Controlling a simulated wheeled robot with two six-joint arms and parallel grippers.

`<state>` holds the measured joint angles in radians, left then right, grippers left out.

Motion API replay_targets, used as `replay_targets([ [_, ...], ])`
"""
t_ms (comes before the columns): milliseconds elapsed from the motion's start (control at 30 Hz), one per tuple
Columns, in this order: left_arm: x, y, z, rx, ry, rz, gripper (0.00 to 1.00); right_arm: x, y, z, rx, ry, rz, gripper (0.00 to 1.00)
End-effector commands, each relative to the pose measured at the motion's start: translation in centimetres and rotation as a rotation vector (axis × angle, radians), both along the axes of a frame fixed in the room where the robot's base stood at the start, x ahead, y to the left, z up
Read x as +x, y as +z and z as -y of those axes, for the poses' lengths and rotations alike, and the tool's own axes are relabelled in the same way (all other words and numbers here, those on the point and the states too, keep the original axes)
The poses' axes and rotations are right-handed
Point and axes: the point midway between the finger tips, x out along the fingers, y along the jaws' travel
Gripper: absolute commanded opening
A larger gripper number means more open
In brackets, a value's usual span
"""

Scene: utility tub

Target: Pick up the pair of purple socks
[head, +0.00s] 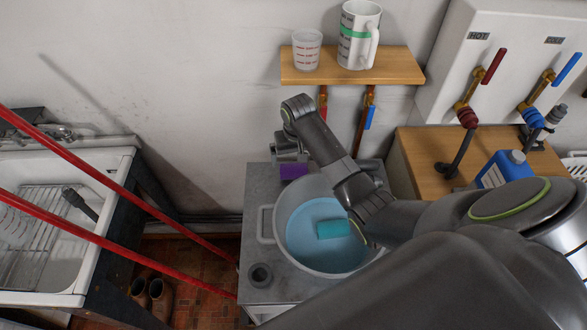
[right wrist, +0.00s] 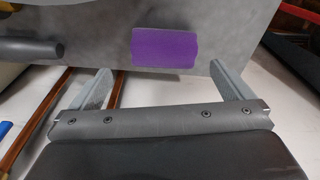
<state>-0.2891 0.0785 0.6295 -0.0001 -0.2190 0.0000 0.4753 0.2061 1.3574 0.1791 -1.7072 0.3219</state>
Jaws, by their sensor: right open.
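The purple socks (head: 293,171) show as a small purple block on the grey stand top, left of the tub's back rim. In the right wrist view the purple socks (right wrist: 165,47) lie on the grey surface, in line with the gap between the fingers and just past the fingertips. My right gripper (head: 290,156) is open and empty, close to the socks on their wall side. Its two fingers also show in the right wrist view (right wrist: 161,72), well apart. In the head view the gripper hides part of the socks. My left gripper is not in view.
A grey tub (head: 268,224) of blue water with a teal block (head: 334,229) stands right beside the socks. A wooden shelf (head: 385,71) with a measuring cup and a mug is above. A small dark cup (head: 260,274) stands at the stand's front left. Red bars cross at left.

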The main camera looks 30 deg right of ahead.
Motion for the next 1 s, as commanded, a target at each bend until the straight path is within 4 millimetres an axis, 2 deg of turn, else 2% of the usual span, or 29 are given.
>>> replay_targets([
  [267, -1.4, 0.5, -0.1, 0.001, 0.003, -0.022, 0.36, 0.1, -1.6, -0.1, 0.001, 0.000, -0.003, 1.00],
  [600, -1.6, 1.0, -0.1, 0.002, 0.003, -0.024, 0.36, 0.5, -5.3, -0.3, -0.001, 0.001, -0.002, 1.00],
  [933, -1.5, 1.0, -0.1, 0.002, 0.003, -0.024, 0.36, 0.6, -5.8, -0.3, 0.000, 0.001, 0.000, 1.00],
  [1000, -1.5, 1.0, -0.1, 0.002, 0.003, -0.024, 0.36, 0.6, -5.8, -0.3, -0.001, 0.001, 0.000, 0.91],
])
